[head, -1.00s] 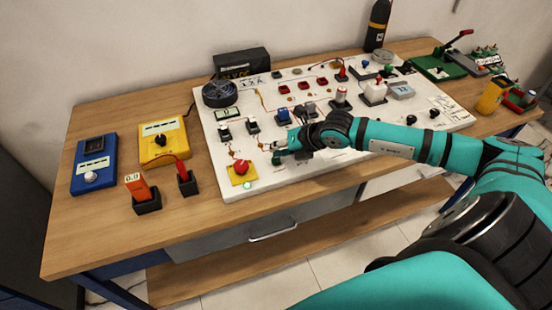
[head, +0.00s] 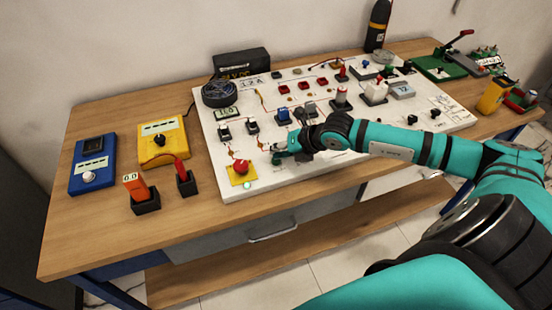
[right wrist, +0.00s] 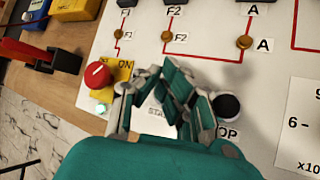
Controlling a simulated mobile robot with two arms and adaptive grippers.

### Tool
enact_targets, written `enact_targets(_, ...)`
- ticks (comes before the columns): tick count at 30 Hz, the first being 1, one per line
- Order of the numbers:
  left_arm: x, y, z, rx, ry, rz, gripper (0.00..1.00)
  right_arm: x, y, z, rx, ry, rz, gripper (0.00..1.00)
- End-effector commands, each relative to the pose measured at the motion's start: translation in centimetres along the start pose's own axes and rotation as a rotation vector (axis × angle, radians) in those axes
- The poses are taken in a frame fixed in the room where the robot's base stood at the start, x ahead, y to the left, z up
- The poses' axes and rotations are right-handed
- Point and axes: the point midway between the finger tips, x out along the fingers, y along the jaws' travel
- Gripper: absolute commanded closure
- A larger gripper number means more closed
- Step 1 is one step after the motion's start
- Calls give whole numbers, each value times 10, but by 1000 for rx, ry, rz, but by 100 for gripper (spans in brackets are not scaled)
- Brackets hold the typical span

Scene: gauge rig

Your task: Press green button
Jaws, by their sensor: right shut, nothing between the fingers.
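The white panel (head: 345,157) lies on the wooden table. My right gripper (head: 278,158) is shut and empty, low over its front edge, right of the red mushroom button (head: 241,167). In the right wrist view the fingers (right wrist: 160,75) are over a label reading "STA", partly covered. A black round button (right wrist: 226,107) sits right of the fingers by a label ending in "OP". A small glowing green spot (right wrist: 101,108) shows beside the yellow plate; it also shows in the head view (head: 247,185). No green button is clearly visible by the fingers; they may hide it. Contact cannot be told.
Left of the panel stand a yellow meter (head: 163,143), a blue meter (head: 93,163) and red probes in black holders (head: 146,203). A black power box (head: 241,64) is behind. Switches and posts fill the panel's middle.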

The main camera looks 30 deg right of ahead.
Motion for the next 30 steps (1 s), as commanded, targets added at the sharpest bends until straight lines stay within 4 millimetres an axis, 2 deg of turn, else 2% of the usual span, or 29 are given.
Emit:
enact_targets(12,1,0,0,-1,0,0,37,1,-1,-2,1,4,-1,100)
enact_targets(22,-8,0,-1,-1,0,0,37,-11,7,7,1,2,-1,100)
enact_targets(30,-8,0,-1,-1,0,0,37,-12,8,8,1,2,-1,100)
